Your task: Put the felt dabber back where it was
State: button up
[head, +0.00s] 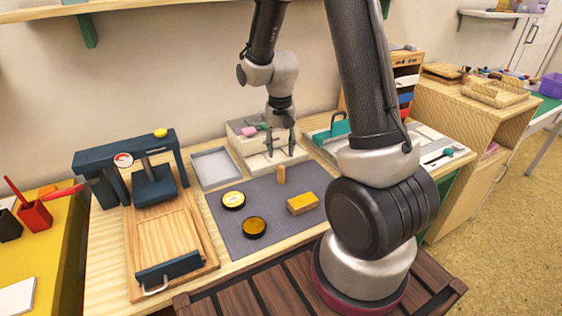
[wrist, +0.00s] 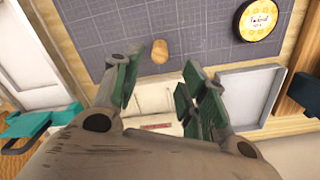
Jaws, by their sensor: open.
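A small wooden upright piece (head: 281,174), which looks like the felt dabber, stands on the grey gridded mat (head: 228,234) near its far edge. In the wrist view, this piece (wrist: 160,51) shows just beyond my fingertips, apart from them. My gripper (head: 280,148) is open and points down over the pale compartment box (head: 241,153) behind the mat. The wrist view shows nothing between its green-padded fingers (wrist: 163,78). The fingers hide part of the box, so I cannot tell all its contents.
On the mat are a round yellow-labelled tin (head: 233,200), an open dark round tin (head: 254,227) and an orange-yellow block (head: 302,203). A shallow grey tray (head: 214,167) lies left of the box. A dark-blue press (head: 153,185) stands further left.

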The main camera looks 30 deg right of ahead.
jog(key=s+r+n+t, duration=0.1)
jog(key=s+r, duration=0.3)
jog(key=r, duration=0.4)
jog(key=s+r+n+t, duration=0.1)
jog(key=s+r, duration=0.3)
jog(key=r, duration=0.3)
jog(key=s+r+n+t, duration=0.1)
jog(key=s+r, duration=0.2)
jog(key=s, duration=0.4)
jog(key=s+d+r+n+t, duration=0.1)
jog(key=s+r+n, duration=0.1)
jog(key=s+r, duration=0.2)
jog(key=s, duration=0.2)
jog(key=shift+s+d+r, duration=0.15)
jog(key=shift+s+r, duration=0.05)
jog(key=shift+s, duration=0.2)
